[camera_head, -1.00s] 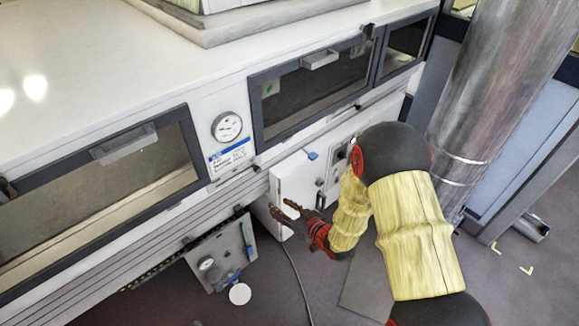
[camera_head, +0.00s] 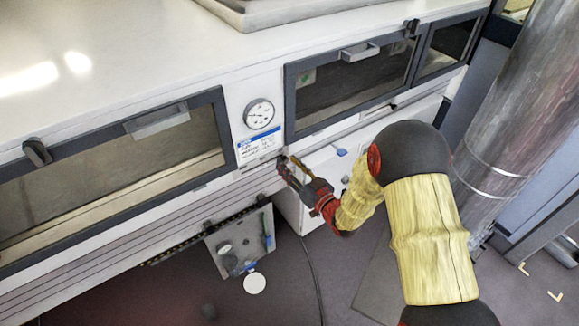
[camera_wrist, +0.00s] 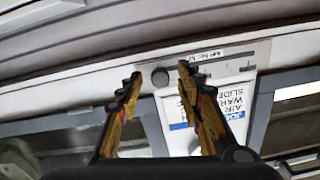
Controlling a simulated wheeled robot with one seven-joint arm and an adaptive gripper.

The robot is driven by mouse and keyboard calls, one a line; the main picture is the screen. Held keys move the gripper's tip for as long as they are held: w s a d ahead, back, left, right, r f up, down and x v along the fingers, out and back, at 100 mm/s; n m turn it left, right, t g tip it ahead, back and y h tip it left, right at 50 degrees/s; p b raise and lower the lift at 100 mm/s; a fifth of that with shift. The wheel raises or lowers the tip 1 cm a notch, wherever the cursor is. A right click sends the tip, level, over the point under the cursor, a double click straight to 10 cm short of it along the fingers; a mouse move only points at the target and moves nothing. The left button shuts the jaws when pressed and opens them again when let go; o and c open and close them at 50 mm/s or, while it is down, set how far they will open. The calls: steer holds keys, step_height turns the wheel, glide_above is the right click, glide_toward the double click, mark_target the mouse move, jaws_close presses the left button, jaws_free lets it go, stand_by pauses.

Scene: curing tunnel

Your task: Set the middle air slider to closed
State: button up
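A dark round knob (camera_wrist: 160,76) sits on a pale strip in the wrist view, with a slotted plate and small print to its right. I take it for the middle air slider; whether it stands at open or closed I cannot tell. My gripper (camera_wrist: 158,73) is open, with one finger on each side of the knob; contact is not clear. In the head view my gripper (camera_head: 288,163) is at the tunnel's front, just below and right of the blue-and-white label (camera_head: 258,148). The slider itself is hidden or too small there.
A round gauge (camera_head: 259,113) sits above the label. Dark-framed windows (camera_head: 345,80) with handles flank it. A white box (camera_head: 318,172) and a hanging grey panel (camera_head: 240,243) are below. A large metal duct (camera_head: 515,120) stands right.

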steer(key=shift+w+a, duration=0.1)
steer(key=shift+c, duration=0.9)
steer(key=c, duration=0.8)
